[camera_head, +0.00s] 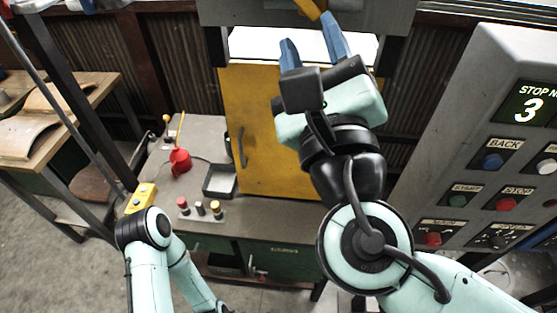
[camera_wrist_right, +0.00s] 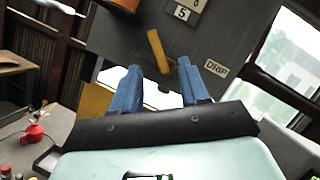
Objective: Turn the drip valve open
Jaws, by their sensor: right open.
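The drip valve shows as a yellow lever (camera_wrist_right: 157,48) on a dark grey panel, beside a white DRIP label (camera_wrist_right: 216,68), in the right wrist view. The lever hangs down, slightly tilted. In the head view only its yellow lower part (camera_head: 308,9) shows at the top edge. My right gripper (camera_head: 306,29) is open, its two blue fingers pointing up at the lever. In the right wrist view the lever's lower end appears between the fingertips (camera_wrist_right: 159,65); I cannot tell whether they touch. My left arm shows at lower left, but its gripper is out of view.
A yellow cabinet door (camera_head: 268,150) stands behind my right arm. A grey control panel (camera_head: 440,150) with buttons and a display reading 3 is close on the right. A bench (camera_head: 210,135) with a red can (camera_head: 180,161) and an open tray (camera_head: 219,181) lies left.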

